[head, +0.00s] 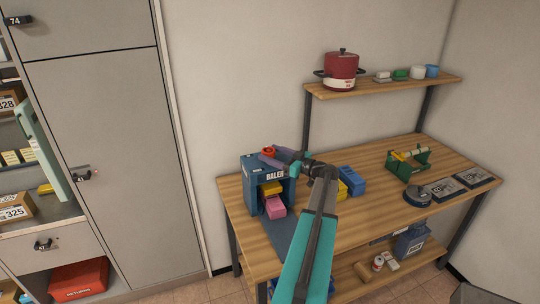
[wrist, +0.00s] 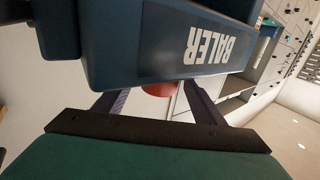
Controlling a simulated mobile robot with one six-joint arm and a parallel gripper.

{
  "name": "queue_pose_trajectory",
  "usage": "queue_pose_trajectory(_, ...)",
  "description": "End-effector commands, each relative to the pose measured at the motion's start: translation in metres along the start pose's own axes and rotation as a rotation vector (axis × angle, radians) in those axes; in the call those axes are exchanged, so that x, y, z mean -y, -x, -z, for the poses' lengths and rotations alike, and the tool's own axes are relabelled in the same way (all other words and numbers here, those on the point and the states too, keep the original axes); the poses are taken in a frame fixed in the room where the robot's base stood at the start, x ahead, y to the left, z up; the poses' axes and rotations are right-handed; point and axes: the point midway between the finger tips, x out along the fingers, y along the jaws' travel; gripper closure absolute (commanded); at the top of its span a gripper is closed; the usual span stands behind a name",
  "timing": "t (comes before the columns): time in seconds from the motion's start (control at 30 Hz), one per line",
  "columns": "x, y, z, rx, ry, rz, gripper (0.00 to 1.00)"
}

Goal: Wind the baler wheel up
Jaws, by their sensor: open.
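The baler (head: 250,170) is a dark blue press at the left end of the wooden workbench, with a white BALER label. Its red wheel (head: 267,151) sits on top. A yellow block and a pink block show in its front opening. My gripper (head: 270,156) is open at the top of the baler, its fingers reaching towards the wheel. In the wrist view, the baler (wrist: 115,45) fills the upper part and hides the fingertips. A bit of the red wheel (wrist: 158,89) shows between the two fingers; I cannot tell whether they touch it.
A blue bin (head: 352,181) and yellow item stand right of my arm. A green toolbox (head: 409,161) and dark plates (head: 458,187) are further right. A shelf (head: 400,86) with a red pot (head: 341,70) is above. Cabinets (head: 100,130) stand left.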

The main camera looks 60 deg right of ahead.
Motion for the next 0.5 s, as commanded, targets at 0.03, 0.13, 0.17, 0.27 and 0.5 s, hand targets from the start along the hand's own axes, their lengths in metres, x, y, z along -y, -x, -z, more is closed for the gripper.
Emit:
queue_pose_trajectory(0.03,0.0,0.008,-0.003,0.0,0.001,-0.003,0.37)
queue_pose_trajectory(0.13,0.0,0.022,-0.003,0.001,0.002,-0.003,0.37)
queue_pose_trajectory(0.17,0.0,0.027,-0.003,0.001,0.002,-0.003,0.37)
queue_pose_trajectory(0.27,0.001,0.043,-0.003,0.001,0.003,-0.003,0.37)
queue_pose_trajectory(0.5,0.0,0.082,-0.003,0.001,0.002,-0.005,0.37)
